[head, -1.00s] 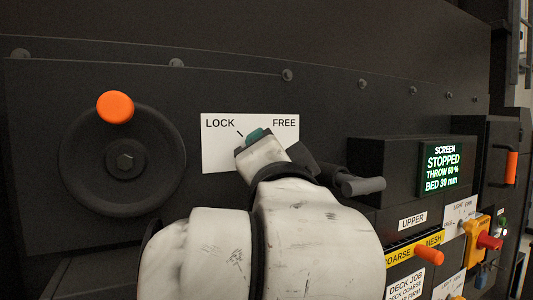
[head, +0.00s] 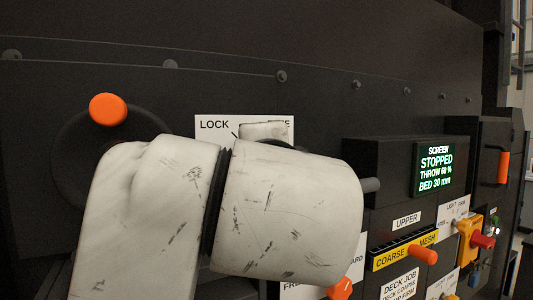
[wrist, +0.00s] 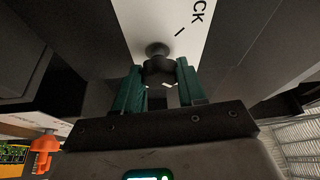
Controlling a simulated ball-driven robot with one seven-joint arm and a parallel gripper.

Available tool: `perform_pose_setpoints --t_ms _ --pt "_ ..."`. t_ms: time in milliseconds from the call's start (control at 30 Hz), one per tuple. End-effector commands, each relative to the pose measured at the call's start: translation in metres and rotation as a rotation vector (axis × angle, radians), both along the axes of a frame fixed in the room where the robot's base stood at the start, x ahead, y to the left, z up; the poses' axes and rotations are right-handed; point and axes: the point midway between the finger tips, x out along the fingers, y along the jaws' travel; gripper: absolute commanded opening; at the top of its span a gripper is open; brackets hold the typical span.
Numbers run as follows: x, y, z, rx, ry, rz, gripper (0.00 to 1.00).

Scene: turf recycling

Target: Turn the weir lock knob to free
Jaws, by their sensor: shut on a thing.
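The white placard (head: 214,123) shows LOCK on its left; most of FREE on its right is hidden behind my arm. The dark weir lock knob (wrist: 157,66) stands out from the placard in the wrist view. It is hidden by my arm in the head view. My gripper (wrist: 160,84) has a green finger on each side of the knob and is shut on it. A small white mark shows on the knob, but I cannot tell which label it points to.
A black handwheel with an orange grip (head: 108,109) is left of my arm, partly covered. To the right, a screen (head: 434,170) reads STOPPED. Below it are an orange handle (head: 423,254) at the COARSE MESH label and a red button (head: 483,241).

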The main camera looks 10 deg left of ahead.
Motion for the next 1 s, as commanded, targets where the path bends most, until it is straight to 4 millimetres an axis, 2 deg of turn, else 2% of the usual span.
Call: perform_pose_setpoints --t_ms 333,367,600,1000 --pt "0.0007 -0.0009 -0.0016 0.003 0.006 -0.001 0.09" --pt "0.0007 -0.0009 -0.0016 0.003 0.006 -0.001 0.41" --pt "0.0005 -0.0006 -0.0010 0.002 0.003 -0.001 0.64" --pt "0.0015 -0.0017 -0.0005 0.002 0.002 -0.001 0.65"
